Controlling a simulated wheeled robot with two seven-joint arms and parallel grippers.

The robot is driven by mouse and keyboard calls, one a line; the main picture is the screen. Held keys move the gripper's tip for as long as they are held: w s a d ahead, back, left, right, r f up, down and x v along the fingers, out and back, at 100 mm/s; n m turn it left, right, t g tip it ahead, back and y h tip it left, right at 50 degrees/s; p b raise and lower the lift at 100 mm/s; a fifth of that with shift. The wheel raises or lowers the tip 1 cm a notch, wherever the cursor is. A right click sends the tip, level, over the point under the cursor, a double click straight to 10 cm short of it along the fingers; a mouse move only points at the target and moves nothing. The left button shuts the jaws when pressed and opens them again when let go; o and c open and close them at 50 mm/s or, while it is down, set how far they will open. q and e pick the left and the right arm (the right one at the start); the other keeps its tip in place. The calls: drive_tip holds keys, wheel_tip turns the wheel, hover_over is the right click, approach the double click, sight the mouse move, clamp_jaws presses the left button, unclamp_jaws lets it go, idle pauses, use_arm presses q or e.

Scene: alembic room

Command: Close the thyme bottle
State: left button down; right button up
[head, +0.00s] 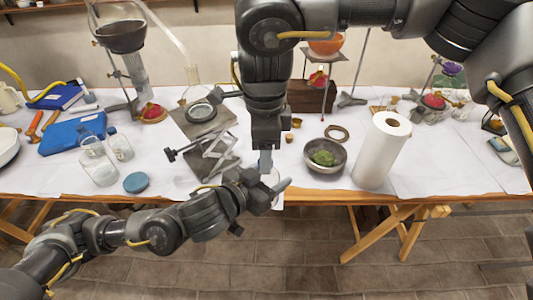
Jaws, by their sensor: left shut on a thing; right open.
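My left gripper (268,184) reaches in from the lower left to the table's front edge. It is shut on a small pale, clear thing (274,177), perhaps the thyme bottle; its fingers hide most of it, and I cannot read a label. My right gripper (265,160) points straight down just above the left one, and I see nothing held in it. Its finger gap is hard to see from here. Two small brown pieces, perhaps corks (289,137), lie on the table right of my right gripper. Whether the bottle's mouth is covered is hidden.
A metal bowl with green herb (311,165) and a paper roll (382,150) stand to the right. A lab jack (216,150) is close on the left. Glass jars (98,165) and a blue round lid (136,182) stand farther left on the white-covered table.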

wheel_tip(320, 180, up, 3)
drive_tip(key=shift+f, duration=0.15)
drive_tip(key=o, duration=0.6)
drive_tip(key=shift+w+d, duration=0.1)
wheel_tip(320, 180, up, 12)
drive_tip(key=shift+f, duration=0.1)
idle(0.9)
